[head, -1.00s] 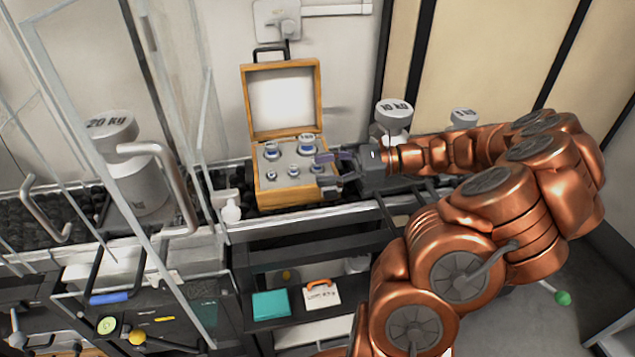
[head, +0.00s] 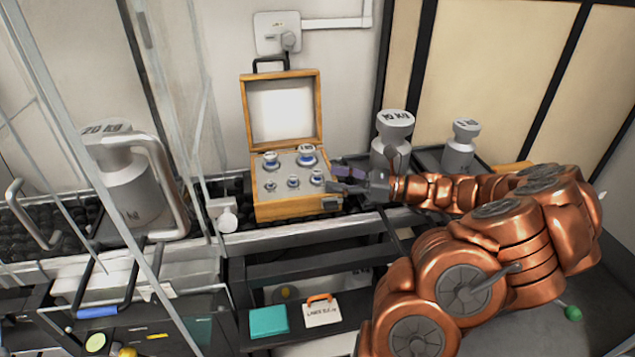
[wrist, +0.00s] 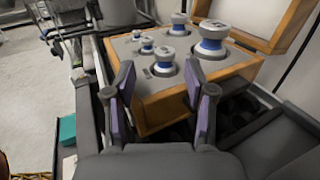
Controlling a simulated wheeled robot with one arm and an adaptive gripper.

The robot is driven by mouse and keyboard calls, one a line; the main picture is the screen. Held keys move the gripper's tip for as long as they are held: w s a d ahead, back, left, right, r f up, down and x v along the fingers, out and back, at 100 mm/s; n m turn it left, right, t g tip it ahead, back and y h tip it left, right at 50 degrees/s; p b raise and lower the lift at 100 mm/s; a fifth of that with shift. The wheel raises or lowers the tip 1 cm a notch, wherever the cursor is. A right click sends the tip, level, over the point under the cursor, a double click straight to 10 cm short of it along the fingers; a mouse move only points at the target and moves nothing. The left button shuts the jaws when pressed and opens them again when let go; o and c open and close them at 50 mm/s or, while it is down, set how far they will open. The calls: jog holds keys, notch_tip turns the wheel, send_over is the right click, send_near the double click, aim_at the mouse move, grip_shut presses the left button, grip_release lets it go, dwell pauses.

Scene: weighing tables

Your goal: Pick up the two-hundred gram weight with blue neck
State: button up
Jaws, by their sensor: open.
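An open wooden box (head: 285,212) holds several silver weights with blue necks in a grey insert. Two larger ones, back left (head: 270,160) and back right (head: 306,155), stand behind three smaller ones: front left (head: 270,185), front middle (head: 293,182) and front right (head: 317,176). Their markings are too small to read, so I cannot tell which is two hundred grams. My gripper (head: 335,174) is open and empty at the box's right side. In the wrist view its fingers (wrist: 160,90) point toward the front-right weight (wrist: 166,62), apart from it.
The box's raised lid (head: 283,100) stands at the back. Large weights (head: 394,135) stand to the right, behind my arm. A 20 kg weight (head: 130,190) and clear panels are to the left. A lower shelf holds a teal block (head: 268,320).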

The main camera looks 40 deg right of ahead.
aim_at(317, 171)
jog(key=shift+w+d+b+x, duration=0.1)
jog(key=shift+b+x, duration=0.1)
jog(key=shift+x, duration=1.1)
jog(key=shift+w+d+b+x, duration=0.1)
jog(key=shift+d+b+x, duration=0.05)
jog(key=shift+x, duration=1.2)
grip_shut()
